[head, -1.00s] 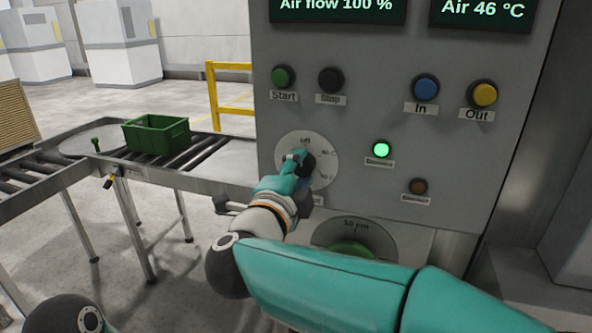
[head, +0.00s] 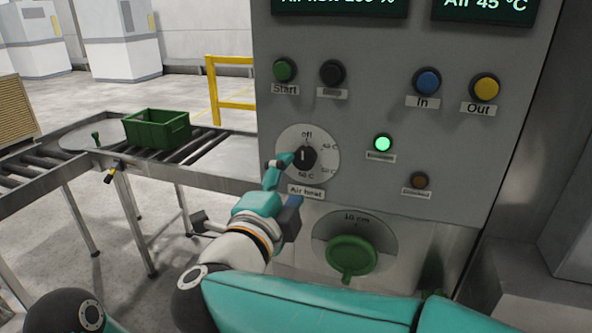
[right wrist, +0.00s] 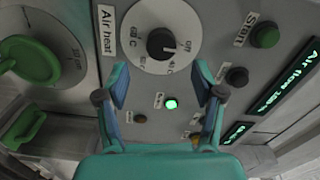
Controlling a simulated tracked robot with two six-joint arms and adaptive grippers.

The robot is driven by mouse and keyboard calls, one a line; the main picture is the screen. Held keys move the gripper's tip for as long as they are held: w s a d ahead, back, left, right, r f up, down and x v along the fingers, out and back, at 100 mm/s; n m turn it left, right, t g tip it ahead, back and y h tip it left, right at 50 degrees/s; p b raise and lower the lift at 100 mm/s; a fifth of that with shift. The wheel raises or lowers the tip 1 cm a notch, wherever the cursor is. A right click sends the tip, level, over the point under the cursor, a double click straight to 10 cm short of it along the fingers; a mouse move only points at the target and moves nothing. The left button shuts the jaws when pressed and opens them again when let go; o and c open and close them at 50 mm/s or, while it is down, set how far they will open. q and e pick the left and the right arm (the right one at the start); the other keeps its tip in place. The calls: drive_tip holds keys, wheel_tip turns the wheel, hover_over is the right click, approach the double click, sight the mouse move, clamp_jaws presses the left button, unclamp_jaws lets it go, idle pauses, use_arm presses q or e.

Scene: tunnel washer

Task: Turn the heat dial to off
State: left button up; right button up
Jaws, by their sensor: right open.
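The heat dial (head: 304,157) is a black knob on a round white plate marked off at the top, with temperatures around it, above an "Air heat" label (head: 306,191). The white mark on its knob points up toward off. In the right wrist view the knob (right wrist: 160,45) stands clear ahead of the fingers. My right gripper (head: 282,166) is at the dial's lower left, apart from the knob. It is open and empty, with its fingers spread in the right wrist view (right wrist: 160,95). My left gripper is out of view.
Start (head: 285,69) and black stop (head: 332,72) buttons sit above the dial. A lit green lamp (head: 383,143) is to its right. A green handle (head: 351,255) is below. A roller conveyor with a green crate (head: 157,129) stands at the left.

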drive_tip(key=v, duration=0.6)
drive_tip(key=shift+w+f, duration=0.1)
drive_tip(key=w+d+f+n+g+y, duration=0.15)
drive_tip(key=w+f+n, duration=0.3)
drive_tip(key=f, duration=0.55)
drive_tip(key=w+d+f+n+y, duration=0.35)
drive_tip(key=w+f, duration=0.25)
drive_tip(key=f, duration=0.4)
drive_tip(key=s+d+f+n+g+y, duration=0.1)
drive_tip(key=d+f+n+g, duration=0.15)
drive_tip(key=f, duration=0.65)
drive_tip(key=s+d+f+n+g+y, duration=0.1)
drive_tip(key=d+f+n+g, duration=0.15)
drive_tip(key=f, duration=0.65)
drive_tip(key=s+d+f+n+g+y, duration=0.1)
drive_tip(key=s+d+f+g, duration=0.1)
drive_tip(key=s+f, duration=0.4)
drive_tip(key=s+d+f+n+g, duration=0.1)
drive_tip(key=s+f+g, duration=0.3)
drive_tip(key=s, duration=0.7)
drive_tip(key=s+d+f+n+g+y, duration=0.1)
drive_tip(key=s+f+g, duration=0.3)
drive_tip(key=s+f, duration=0.4)
drive_tip(key=shift+s+d+f+n+y, duration=0.3)
drive_tip(key=shift+d+f+n, duration=0.3)
drive_tip(key=shift+d, duration=0.25)
